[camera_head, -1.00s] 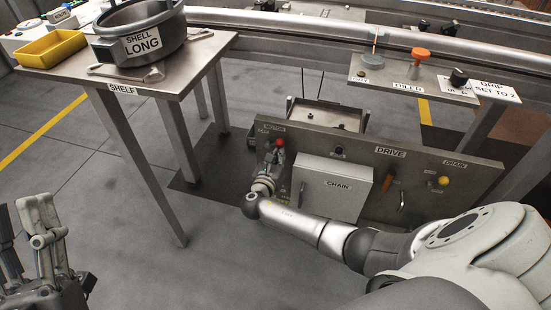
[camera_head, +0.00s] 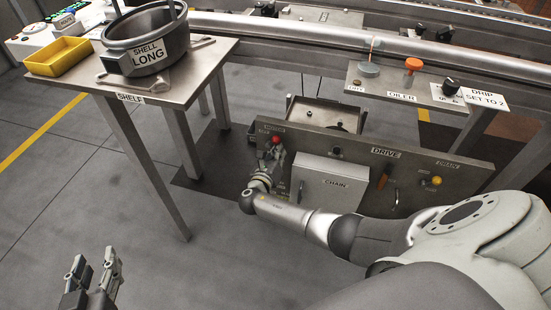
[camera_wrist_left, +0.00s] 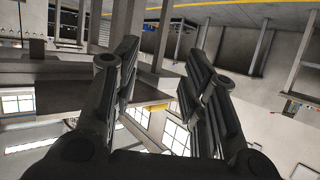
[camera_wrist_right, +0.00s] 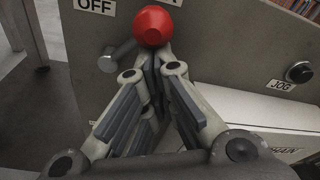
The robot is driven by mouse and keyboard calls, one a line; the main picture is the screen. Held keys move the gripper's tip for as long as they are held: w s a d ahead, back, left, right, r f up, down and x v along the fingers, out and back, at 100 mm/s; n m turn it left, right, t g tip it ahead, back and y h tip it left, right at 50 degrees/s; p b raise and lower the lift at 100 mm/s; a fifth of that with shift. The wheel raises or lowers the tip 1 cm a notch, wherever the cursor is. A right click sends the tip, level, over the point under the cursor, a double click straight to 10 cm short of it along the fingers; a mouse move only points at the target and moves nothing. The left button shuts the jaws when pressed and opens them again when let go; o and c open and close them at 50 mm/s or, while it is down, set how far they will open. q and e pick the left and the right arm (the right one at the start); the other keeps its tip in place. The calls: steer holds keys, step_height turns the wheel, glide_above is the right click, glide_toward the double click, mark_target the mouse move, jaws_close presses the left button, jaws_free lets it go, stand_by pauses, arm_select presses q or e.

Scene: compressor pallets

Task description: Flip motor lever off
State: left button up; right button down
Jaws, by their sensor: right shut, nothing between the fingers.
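The motor lever has a red knob (camera_head: 276,140) and stands at the left end of the grey drive panel, under the MOTOR label. In the right wrist view the red knob (camera_wrist_right: 153,26) is just beyond my right fingertips, with a metal stub (camera_wrist_right: 108,62) to its left and the OFF label (camera_wrist_right: 97,5) above left. My right gripper (camera_wrist_right: 150,58) is shut with nothing between its fingers, close below the knob; whether it touches cannot be told. It also shows in the head view (camera_head: 272,160). My left gripper (camera_head: 95,265) is open and empty at the lower left, far from the panel.
A shelf table (camera_head: 205,62) with a SHELL LONG pot (camera_head: 150,55) and yellow tray (camera_head: 58,57) stands left. Floor between is clear.

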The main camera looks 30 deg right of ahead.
steer(key=shift+w+a+r+n+p, duration=0.15)
steer(key=shift+r+n+p, duration=0.4)
steer(key=shift+n+p, duration=0.45)
arm_select(q)
steer(key=s+a+f+g+y, duration=0.1)
steer(key=s+a+f+g, duration=0.2)
steer(key=s+f+g, duration=0.3)
steer(key=shift+s+a+f+g+y, duration=0.35)
steer(key=shift+s+f, duration=0.7)
steer(key=shift+s, duration=0.5)
arm_select(e)
steer(key=shift+h, duration=0.3)
arm_select(q)
steer(key=shift+d, duration=0.1)
